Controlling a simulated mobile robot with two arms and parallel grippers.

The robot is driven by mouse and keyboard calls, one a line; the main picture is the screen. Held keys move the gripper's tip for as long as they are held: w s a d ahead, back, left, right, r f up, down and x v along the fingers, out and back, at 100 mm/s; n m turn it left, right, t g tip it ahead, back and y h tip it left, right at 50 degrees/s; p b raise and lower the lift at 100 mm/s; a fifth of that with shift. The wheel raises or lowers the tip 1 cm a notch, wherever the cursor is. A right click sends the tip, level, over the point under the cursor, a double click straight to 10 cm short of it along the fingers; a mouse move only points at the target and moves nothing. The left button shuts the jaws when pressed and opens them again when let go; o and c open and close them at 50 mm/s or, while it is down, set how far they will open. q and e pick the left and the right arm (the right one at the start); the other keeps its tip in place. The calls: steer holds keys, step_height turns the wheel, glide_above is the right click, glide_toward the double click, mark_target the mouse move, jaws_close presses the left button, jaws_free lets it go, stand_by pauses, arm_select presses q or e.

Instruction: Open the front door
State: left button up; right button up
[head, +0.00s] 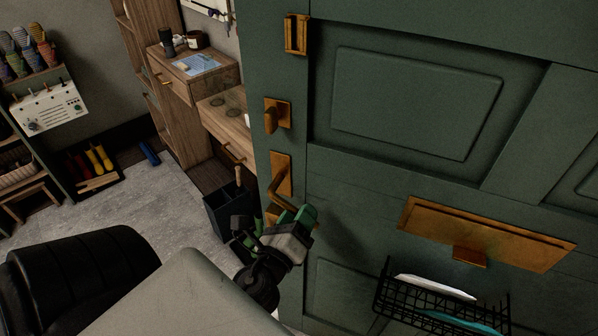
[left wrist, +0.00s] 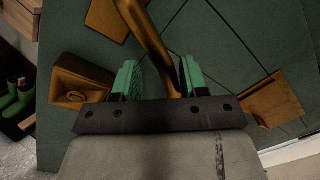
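The front door (head: 410,100) is dark green and panelled, with brass fittings, and fills the right of the head view. Its brass lever handle (head: 284,200) sits on a tall plate near the door's left edge. My left gripper (head: 300,214) is at the lever, partly hiding it. In the left wrist view the green fingers (left wrist: 158,78) are apart. The lever bar (left wrist: 150,40) runs between them, closer to the right finger; I cannot tell whether they touch. A brass thumb-turn (head: 271,118) is above the handle. My right gripper is not in view.
A brass letter plate (head: 485,235) and a black wire basket (head: 440,302) holding papers are on the door, right of the handle. Left of the door are a dark bin (head: 228,210), a wooden drawer unit (head: 195,75) and open grey floor (head: 175,205).

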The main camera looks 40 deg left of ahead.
arm_select(q)
steer(key=shift+f, duration=0.1)
steer(key=shift+s+f, duration=0.1)
steer(key=shift+s, duration=0.1)
steer(key=b+v, duration=0.4)
steer(key=v, duration=0.6)
steer(key=shift+s, duration=0.2)
steer(key=shift+d, duration=0.1)
